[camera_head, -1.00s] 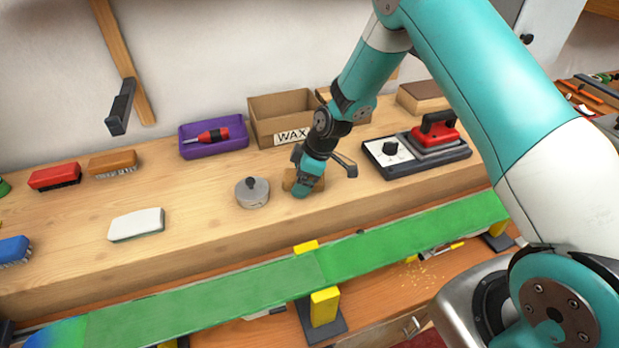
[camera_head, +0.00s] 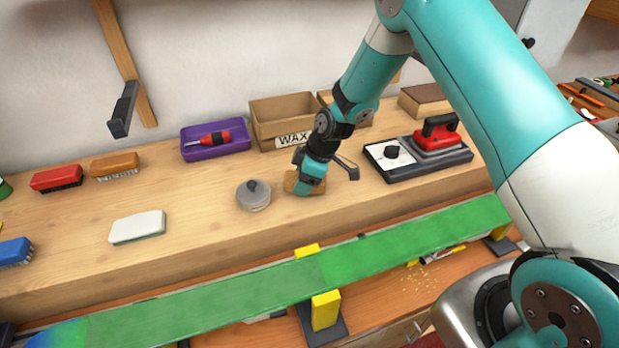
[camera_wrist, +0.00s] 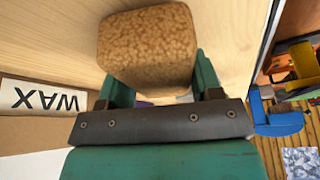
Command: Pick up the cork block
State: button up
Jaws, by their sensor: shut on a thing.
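The cork block (camera_wrist: 148,45) is brown and speckled with rounded edges. In the wrist view it sits between the two green fingers of my gripper (camera_wrist: 155,78), which is shut on it. In the head view my gripper (camera_head: 306,184) is low over the bench, and the block (camera_head: 290,182) is partly hidden behind its fingers. I cannot tell whether the block touches the bench top or is just above it.
A round grey tin (camera_head: 253,196) stands close left of my gripper. The cardboard WAX box (camera_head: 291,141) and purple tray (camera_head: 216,151) are behind. A green ski (camera_head: 230,300) runs along the front.

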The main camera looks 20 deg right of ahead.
notch_tip(320, 180, up, 20)
jog(key=b, duration=0.4)
jog(key=shift+f, duration=0.1)
